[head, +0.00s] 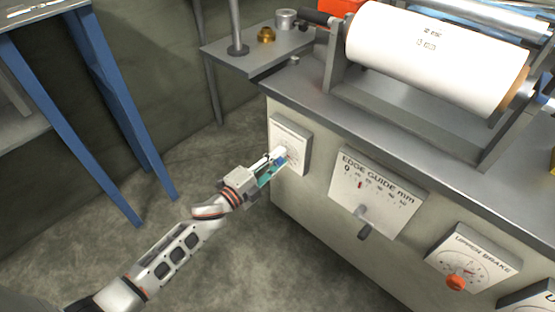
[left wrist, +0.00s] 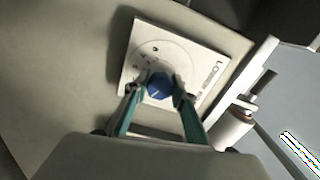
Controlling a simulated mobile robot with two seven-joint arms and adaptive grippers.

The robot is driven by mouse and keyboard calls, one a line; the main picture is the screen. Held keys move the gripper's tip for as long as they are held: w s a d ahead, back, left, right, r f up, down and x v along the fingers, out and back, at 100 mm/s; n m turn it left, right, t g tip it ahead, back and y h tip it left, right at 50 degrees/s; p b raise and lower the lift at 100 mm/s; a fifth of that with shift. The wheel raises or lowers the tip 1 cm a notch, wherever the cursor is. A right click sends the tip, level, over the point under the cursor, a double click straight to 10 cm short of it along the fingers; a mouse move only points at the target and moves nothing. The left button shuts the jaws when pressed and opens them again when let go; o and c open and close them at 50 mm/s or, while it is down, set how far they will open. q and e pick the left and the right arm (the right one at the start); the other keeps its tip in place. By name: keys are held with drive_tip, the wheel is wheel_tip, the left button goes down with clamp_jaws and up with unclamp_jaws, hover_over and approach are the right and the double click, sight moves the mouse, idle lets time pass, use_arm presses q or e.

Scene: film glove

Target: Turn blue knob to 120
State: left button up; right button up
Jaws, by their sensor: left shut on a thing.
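The blue knob (left wrist: 159,86) sits on a white square dial plate (left wrist: 140,62) on the machine's side. A short light mark shows on the knob's face, but the scale numbers are too small to read. My left gripper (left wrist: 160,90) has its two teal fingers on either side of the knob and is shut on it. In the head view the left gripper (head: 277,160) reaches the dial plate (head: 290,135) from the left and hides most of the knob. My right gripper is in neither view.
An edge guide panel (head: 375,190) with a lever and an upper brake dial (head: 472,258) with an orange knob lie to the right. A white roll (head: 435,55) rests on top of the machine. A blue-legged table (head: 110,100) stands left. The floor between is clear.

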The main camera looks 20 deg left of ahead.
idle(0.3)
use_arm(q)
drive_tip(key=o, duration=1.1)
drive_tip(key=shift+a, duration=0.1)
drive_tip(key=shift+s, duration=0.15)
drive_tip(key=v, duration=1.1)
drive_tip(key=shift+s+a, duration=0.1)
drive_tip(key=shift+s, duration=0.3)
